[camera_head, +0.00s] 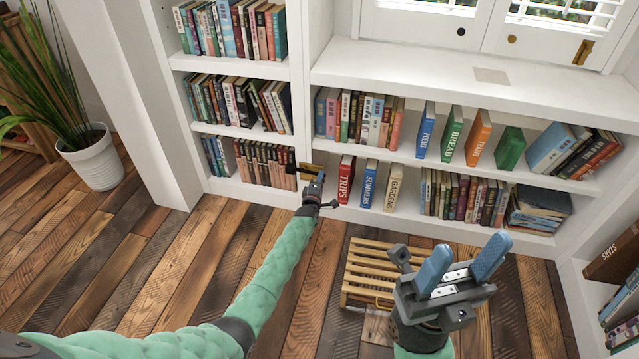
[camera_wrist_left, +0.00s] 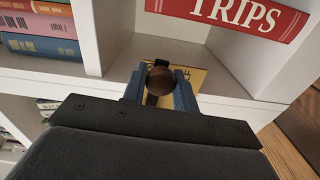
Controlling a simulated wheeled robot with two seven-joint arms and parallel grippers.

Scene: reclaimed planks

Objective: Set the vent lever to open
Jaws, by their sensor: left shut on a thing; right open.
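The vent lever shows in the left wrist view as a round brown knob (camera_wrist_left: 160,80) with a dark stem behind it. A yellow brass plate (camera_wrist_left: 196,80) lies behind it on the white shelf front; its marking is mostly covered. In the head view the brass plate (camera_head: 313,168) sits by the divider between the bookcases, partly behind my gripper. My left gripper (camera_head: 318,183) is shut on the knob, which sits between its blue fingers (camera_wrist_left: 160,92). My right gripper (camera_head: 464,262) is open and empty above the floor, well away from the lever.
A slatted wooden crate (camera_head: 372,268) stands on the plank floor beside my right gripper. Book-filled shelves (camera_head: 440,160) line the back. The TRIPS book (camera_head: 346,180) stands just right of the lever. A potted plant (camera_head: 93,160) is at the left. The left floor is clear.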

